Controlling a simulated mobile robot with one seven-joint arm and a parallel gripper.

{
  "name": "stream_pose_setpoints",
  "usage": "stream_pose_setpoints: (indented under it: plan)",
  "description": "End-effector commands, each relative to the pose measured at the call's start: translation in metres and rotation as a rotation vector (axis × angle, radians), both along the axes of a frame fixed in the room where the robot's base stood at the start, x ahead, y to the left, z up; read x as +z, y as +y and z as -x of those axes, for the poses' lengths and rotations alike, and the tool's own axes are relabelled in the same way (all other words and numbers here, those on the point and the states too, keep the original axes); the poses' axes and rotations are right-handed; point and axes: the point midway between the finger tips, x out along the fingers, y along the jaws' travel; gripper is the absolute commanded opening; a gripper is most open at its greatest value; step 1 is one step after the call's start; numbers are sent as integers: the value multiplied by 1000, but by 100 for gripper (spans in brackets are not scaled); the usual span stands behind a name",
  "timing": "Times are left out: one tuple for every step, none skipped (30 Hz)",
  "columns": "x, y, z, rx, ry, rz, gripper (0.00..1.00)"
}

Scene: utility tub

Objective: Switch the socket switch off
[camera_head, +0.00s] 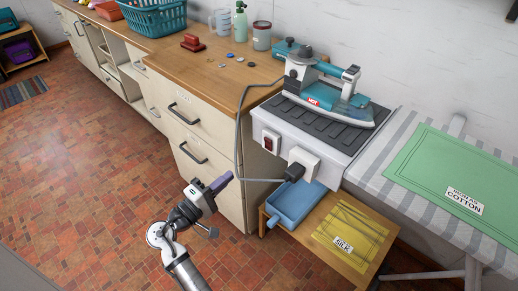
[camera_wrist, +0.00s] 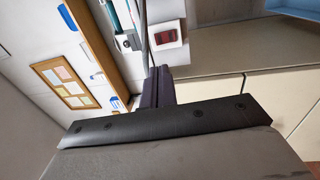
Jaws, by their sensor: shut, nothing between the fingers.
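The socket switch is a red rocker (camera_head: 268,143) in a white plate on the front of the grey box under the iron. It also shows as a dark red rocker (camera_wrist: 166,36) at the top middle of the wrist view. Its on or off position is too small to tell. My gripper (camera_head: 222,182) is shut and empty, with purple fingers, in front of the drawer cabinet, below and left of the switch and apart from it. In the wrist view, the shut fingers (camera_wrist: 158,82) show just below the switch plate.
A black plug (camera_head: 294,173) sits in a white socket right of the switch, its grey cord looping left. An iron (camera_head: 322,94) labelled HOT stands on the box. A blue tray (camera_head: 293,204) and yellow cloth (camera_head: 352,236) lie below. Floor at left is clear.

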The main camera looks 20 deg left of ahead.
Motion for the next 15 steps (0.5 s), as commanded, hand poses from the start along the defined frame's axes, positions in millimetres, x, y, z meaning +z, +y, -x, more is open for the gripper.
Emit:
stream_pose_setpoints:
  plan:
    - [0,0,-1,0,0,-1,0]
    - [1,0,-2,0,0,-1,0]
    - [1,-1,-3,0,0,-1,0]
    - [2,-2,-6,-1,-1,-1,0]
    - [3,-3,-8,-1,-1,-1,0]
    - [4,-5,-13,-3,-1,-1,0]
    - [5,-7,-17,-3,-1,-1,0]
    - [6,-8,-21,-2,-1,-2,0]
    - [7,-11,-29,-4,0,-3,0]
    - [8,-13,-34,-3,-1,-2,0]
    - [9,-15,-40,-3,0,-1,0]
    - [10,-18,-49,-3,0,-1,0]
    - [11,-21,-55,-4,-1,-1,0]
    - [12,-22,-61,-3,0,-1,0]
    - [13,-26,-69,-3,0,-2,0]
